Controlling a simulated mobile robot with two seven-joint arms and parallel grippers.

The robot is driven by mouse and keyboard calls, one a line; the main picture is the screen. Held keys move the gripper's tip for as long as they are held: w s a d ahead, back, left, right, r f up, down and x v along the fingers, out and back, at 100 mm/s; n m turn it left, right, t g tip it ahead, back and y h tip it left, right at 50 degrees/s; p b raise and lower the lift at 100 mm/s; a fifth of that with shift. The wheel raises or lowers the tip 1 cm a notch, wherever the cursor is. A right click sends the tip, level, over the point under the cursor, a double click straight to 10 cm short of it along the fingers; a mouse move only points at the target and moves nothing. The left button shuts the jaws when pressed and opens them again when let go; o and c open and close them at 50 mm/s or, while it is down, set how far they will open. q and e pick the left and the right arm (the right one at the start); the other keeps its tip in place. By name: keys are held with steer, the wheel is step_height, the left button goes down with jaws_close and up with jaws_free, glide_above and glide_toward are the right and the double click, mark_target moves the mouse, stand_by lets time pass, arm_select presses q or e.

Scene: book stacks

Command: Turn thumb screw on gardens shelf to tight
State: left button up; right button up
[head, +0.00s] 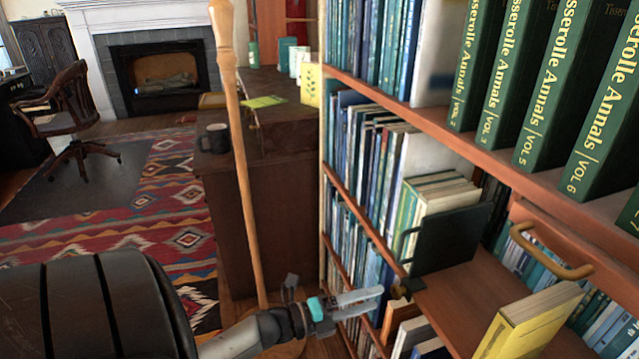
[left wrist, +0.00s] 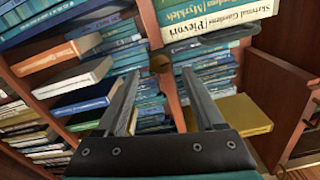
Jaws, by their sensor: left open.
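The thumb screw (head: 402,289) is a small dark brass knob at the front edge of the gardens shelf (head: 462,295), below a black bookend (head: 452,238). In the left wrist view the knob (left wrist: 161,63) is round and brass, under a row of books, one with "Gardens" on its spine (left wrist: 215,22). My left gripper (head: 380,297) is open and empty, its fingers pointing at the knob from the left. In the left wrist view its fingertips (left wrist: 160,74) lie on either side of the knob. I cannot tell whether they touch it. My right gripper is not in view.
Green volumes (head: 550,85) fill the upper shelf. A yellow book (head: 530,320) and a wooden handle (head: 550,252) are right of the bookend. A tall wooden pole (head: 240,150) stands before a dark cabinet (head: 270,200) with a mug (head: 214,139). The rug (head: 130,225) is open floor at left.

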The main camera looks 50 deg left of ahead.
arm_select(q)
steer(key=p+v, duration=0.1)
steer(key=v, duration=1)
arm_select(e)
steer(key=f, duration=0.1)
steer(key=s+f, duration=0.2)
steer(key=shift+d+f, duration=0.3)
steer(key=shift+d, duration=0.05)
arm_select(q)
steer(key=shift+s, duration=0.1)
